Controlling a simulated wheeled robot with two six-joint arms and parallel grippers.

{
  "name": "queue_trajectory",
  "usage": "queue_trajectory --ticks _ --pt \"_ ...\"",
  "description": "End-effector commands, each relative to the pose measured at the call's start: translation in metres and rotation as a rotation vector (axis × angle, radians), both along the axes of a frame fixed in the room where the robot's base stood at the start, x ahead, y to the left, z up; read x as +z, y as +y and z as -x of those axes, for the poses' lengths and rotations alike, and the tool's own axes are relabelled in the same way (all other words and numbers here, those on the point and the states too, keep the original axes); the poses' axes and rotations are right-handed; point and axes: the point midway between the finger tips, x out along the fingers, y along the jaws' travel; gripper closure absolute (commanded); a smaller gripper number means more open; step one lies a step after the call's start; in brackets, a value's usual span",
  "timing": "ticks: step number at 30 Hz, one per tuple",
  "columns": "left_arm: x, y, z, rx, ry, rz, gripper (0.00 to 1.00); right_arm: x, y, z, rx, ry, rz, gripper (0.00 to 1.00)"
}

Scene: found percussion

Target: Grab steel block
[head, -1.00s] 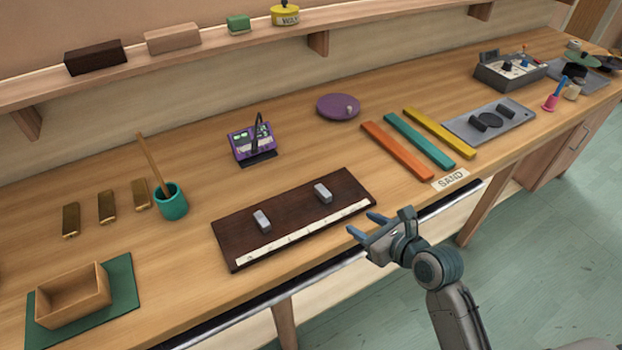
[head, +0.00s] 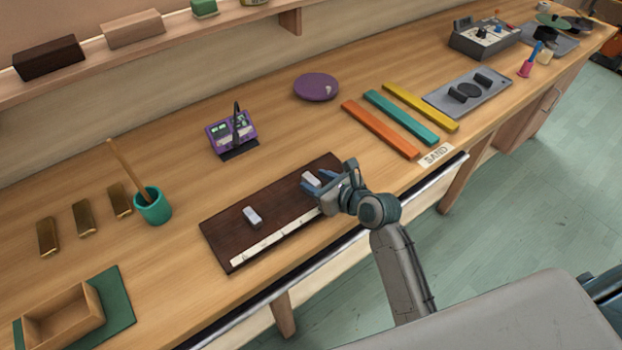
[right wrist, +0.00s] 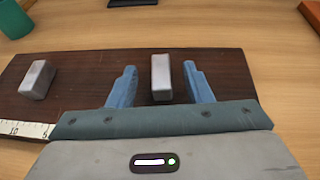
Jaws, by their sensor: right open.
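Two light grey steel blocks stand on a dark brown board (head: 280,212) with a pale ruler strip along its front edge. The right block (head: 312,179) is between the open fingers of my right gripper (head: 318,188). In the right wrist view, that block (right wrist: 161,77) stands between the blue fingertips of the gripper (right wrist: 161,85), with a gap visible on each side. The left block (head: 252,216) stands apart from the gripper; it also shows in the right wrist view (right wrist: 38,79). My left gripper is not in view.
A purple device (head: 232,135) stands behind the board, and a teal cup (head: 153,207) with a stick stands to its left. Orange (head: 380,130), teal and yellow bars lie to the right by a SAND label (head: 435,155). Bare wood lies between.

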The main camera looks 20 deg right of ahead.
Motion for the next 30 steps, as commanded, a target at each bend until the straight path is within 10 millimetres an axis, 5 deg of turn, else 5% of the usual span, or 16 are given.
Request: queue_trajectory --ticks 6,14,21,30 --pt "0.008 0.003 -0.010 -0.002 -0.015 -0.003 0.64 -0.010 0.009 -0.021 0.000 0.001 0.000 0.55" --pt "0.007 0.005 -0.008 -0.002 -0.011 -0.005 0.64 -0.012 0.010 -0.023 -0.001 0.001 0.001 0.55" --pt "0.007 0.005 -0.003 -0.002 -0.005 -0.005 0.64 -0.012 0.010 -0.023 -0.001 0.001 0.001 1.00" --pt "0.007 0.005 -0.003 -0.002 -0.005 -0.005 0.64 -0.010 0.010 -0.023 -0.001 -0.001 0.001 1.00"
